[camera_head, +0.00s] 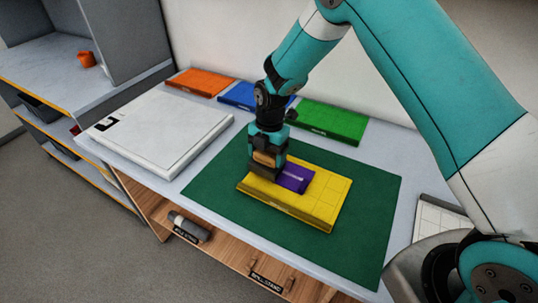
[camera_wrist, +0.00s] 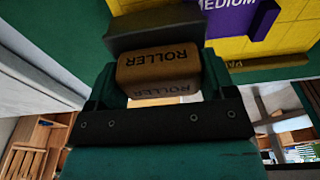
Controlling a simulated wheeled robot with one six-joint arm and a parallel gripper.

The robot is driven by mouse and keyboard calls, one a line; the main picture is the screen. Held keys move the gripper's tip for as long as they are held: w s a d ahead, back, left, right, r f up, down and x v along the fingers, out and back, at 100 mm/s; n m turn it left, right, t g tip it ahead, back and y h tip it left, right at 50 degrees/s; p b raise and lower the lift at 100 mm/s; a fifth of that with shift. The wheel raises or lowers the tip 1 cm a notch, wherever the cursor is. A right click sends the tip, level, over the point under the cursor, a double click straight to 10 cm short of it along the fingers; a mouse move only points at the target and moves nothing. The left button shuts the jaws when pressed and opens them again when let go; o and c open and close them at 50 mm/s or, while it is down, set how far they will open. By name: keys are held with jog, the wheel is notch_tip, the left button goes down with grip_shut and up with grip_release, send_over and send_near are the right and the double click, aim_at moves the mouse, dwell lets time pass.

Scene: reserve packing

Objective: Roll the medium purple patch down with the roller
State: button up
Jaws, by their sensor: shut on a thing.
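The medium purple patch (camera_head: 297,178) lies on top of the yellow box (camera_head: 318,206), which rests on a dark green mat (camera_head: 365,185). In the wrist view the purple patch (camera_wrist: 233,17) shows at the top with the word MEDIUM. My gripper (camera_head: 266,165) points down over the left part of the yellow box, close to the patch's left edge. It is shut on the roller (camera_wrist: 158,68), whose tan handle carries the word ROLLER. A dark part of the roller lies beyond the handle. I cannot tell whether the roller touches the patch.
Orange (camera_head: 196,83), blue (camera_head: 238,95) and green (camera_head: 332,121) boxes stand along the back of the table. A large white flat box (camera_head: 165,130) lies at the left. A white gridded item (camera_head: 440,222) is at the right. The mat's front part is bare.

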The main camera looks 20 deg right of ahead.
jog(key=shift+r, duration=0.1)
notch_tip(320, 180, up, 9)
jog(key=p, duration=0.5)
jog(key=shift+p, duration=0.35)
jog(key=shift+o, duration=1.1)
jog(key=shift+c, duration=1.1)
jog(key=shift+s+d+f+b, duration=0.25)
jog(key=shift+d+f+b, duration=0.75)
jog(key=shift+d+f, duration=0.35)
jog(key=shift+s+d+f+b, duration=0.25)
jog(key=shift+d+f+b, duration=0.9)
jog(key=shift+f, duration=0.25)
jog(key=shift+s+d+f+b, duration=0.25)
jog(key=shift+d+f+b, duration=0.65)
jog(key=shift+d+f, duration=0.5)
jog(key=shift+a+f+b, duration=0.1)
jog(key=shift+f+b, duration=0.25)
jog(key=shift+f, duration=0.1)
